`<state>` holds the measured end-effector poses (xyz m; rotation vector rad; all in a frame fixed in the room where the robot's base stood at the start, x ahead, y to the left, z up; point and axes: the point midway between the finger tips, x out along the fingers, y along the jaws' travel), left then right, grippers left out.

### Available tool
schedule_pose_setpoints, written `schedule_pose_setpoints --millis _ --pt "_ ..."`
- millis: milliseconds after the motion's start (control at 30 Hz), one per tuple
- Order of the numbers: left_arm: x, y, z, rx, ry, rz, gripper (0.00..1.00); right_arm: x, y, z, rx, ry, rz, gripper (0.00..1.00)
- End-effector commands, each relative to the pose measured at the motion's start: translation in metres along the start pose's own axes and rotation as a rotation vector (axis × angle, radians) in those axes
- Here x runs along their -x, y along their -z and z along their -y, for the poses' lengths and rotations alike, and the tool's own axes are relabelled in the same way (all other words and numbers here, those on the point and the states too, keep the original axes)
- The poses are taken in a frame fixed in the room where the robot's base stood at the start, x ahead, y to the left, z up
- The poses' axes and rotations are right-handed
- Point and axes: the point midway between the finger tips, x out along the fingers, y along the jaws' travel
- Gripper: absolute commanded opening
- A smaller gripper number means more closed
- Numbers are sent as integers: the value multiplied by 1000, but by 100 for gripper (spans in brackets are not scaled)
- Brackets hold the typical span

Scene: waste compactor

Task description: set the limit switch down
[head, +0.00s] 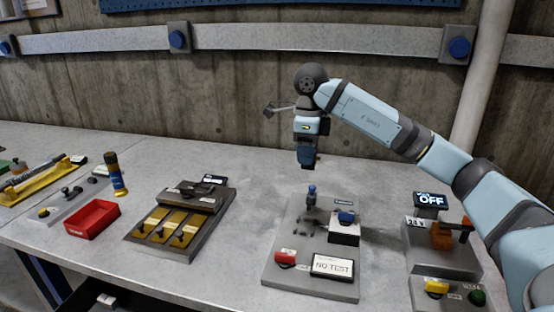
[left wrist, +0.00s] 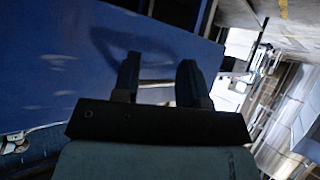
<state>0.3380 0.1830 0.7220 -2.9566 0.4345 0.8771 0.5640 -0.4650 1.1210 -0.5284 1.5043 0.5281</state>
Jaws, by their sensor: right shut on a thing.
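My right gripper (head: 308,160) points down above the back edge of the grey test board (head: 290,262), clear of the table. It is shut on the limit switch, which its fingers mostly hide; only a small dark bit shows at the tips. The board carries a small upright blue piece (head: 311,194), a pale block with a blue top (head: 345,225), a red switch and a display (head: 332,266) reading NO TEST. My left gripper (left wrist: 158,66) shows in the left wrist view with its fingers apart and nothing between them, beside a blue panel.
A dark fixture with brass plates (head: 165,228) and a red tray (head: 92,219) stand to the left. A power unit (head: 440,250) reading OFF stands at the right, below my right arm. The table behind the test board is clear.

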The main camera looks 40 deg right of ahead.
Motion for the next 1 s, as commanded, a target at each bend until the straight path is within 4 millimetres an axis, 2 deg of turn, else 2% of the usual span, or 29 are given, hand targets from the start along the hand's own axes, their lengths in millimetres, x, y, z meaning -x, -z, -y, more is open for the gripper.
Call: schedule_pose_setpoints --millis 167,267,367,467,667,1000 --pt "-1 -3 0 2 1 7 39 5 0 0 2 -1 -1 23" --pt "-1 -2 0 2 1 6 39 1 -4 -2 43 -2 -2 23" --pt "-1 -1 0 2 1 3 39 -10 -14 -7 160 -3 -5 23" --pt "0 0 0 2 1 1 39 -28 -31 -17 362 -7 -6 23" --pt "0 2 0 1 1 -2 39 -70 -70 -45 879 -10 -8 23" --pt "0 2 0 1 1 -2 39 -141 -126 -105 1769 -13 -4 23"
